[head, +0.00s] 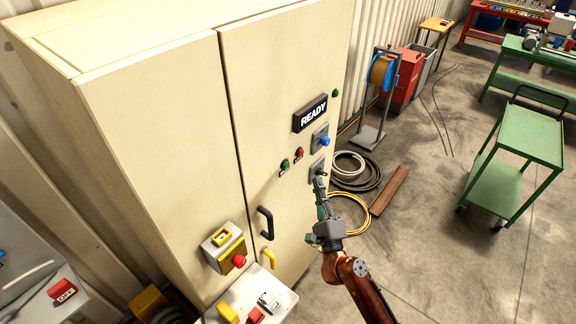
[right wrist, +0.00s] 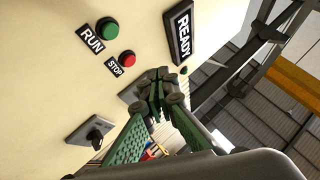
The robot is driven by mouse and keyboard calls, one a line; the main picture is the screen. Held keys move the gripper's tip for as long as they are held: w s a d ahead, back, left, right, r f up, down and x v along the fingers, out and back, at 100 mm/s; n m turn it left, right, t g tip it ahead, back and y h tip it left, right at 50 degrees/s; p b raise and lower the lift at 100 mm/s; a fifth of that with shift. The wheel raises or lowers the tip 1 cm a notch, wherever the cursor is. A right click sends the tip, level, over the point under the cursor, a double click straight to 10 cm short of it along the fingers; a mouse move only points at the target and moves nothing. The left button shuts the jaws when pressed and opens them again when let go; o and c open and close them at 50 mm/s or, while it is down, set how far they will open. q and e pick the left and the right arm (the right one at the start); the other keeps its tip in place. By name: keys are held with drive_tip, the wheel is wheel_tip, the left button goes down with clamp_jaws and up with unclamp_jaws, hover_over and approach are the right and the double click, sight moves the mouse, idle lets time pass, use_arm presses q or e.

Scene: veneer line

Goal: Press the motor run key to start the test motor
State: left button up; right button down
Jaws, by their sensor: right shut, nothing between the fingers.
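The green run key (right wrist: 107,29) is a round button with a RUN label beside it, on a cream cabinet door. It also shows in the head view (head: 285,164). The red stop button (right wrist: 127,59), labelled STOP, sits beside it. My right gripper (right wrist: 158,88) is shut and empty. In the head view my right gripper (head: 319,176) overlaps the lower switch plate, to the right of and a little below the run key. It is apart from the key; whether it touches the door I cannot tell. My left gripper is not in view.
A READY display (head: 311,113) and a blue knob (head: 324,141) are on the door. A black switch (right wrist: 96,135) shows in the wrist view. A black handle (head: 265,222) and a red emergency button (head: 239,261) sit lower left. Cable coils (head: 356,171) lie on the floor.

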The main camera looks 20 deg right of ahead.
sight(286, 165)
drive_tip(key=w+a+b, duration=0.1)
drive_tip(key=w+a, duration=0.3)
drive_tip(key=w, duration=0.3)
drive_tip(key=shift+w+a+b, duration=0.25)
drive_tip(key=shift+w+b, duration=0.1)
idle(1.4)
drive_tip(key=shift+w+a+p, duration=0.2)
drive_tip(key=shift+w+p, duration=0.1)
drive_tip(key=shift+w+a, duration=0.2)
drive_tip(key=shift+w, duration=0.15)
idle(0.6)
drive_tip(key=shift+s, duration=0.1)
drive_tip(key=shift+s+d+p, duration=0.4)
drive_tip(key=shift+s+p, duration=0.1)
drive_tip(key=shift+s, duration=0.15)
